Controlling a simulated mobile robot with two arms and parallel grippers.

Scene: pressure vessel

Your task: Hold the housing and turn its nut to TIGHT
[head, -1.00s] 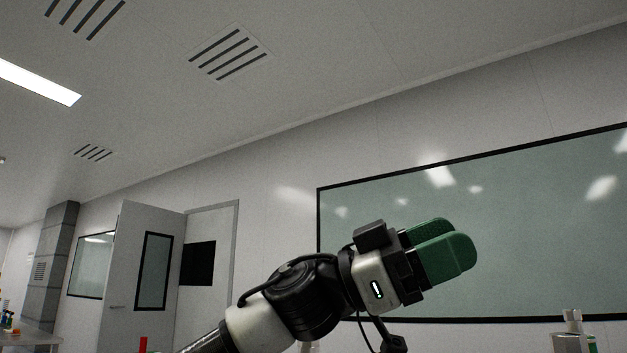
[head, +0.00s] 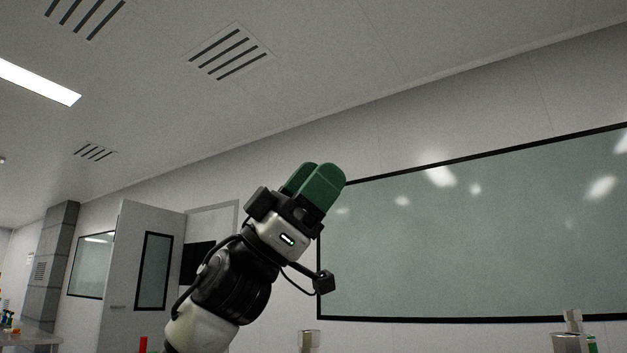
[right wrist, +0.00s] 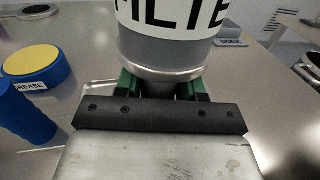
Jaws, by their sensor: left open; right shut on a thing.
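The housing (right wrist: 165,50), a grey cylinder with a white label reading "FILTE" and cut off by the frame, stands upright at the top of the right wrist view. In the head view my left gripper (head: 321,174) is raised in the air, green fingers pointing up and right. It is open and holds nothing, far from any surface. The nut and its TIGHT mark cannot be made out.
In the right wrist view a blue grease tin (right wrist: 32,68) with a yellow top and a blue cylindrical thing (right wrist: 22,115) stand left of the housing. A DOCK sign (right wrist: 230,43) is behind it. Metal tops (head: 308,342) and (head: 572,338) show low in the head view.

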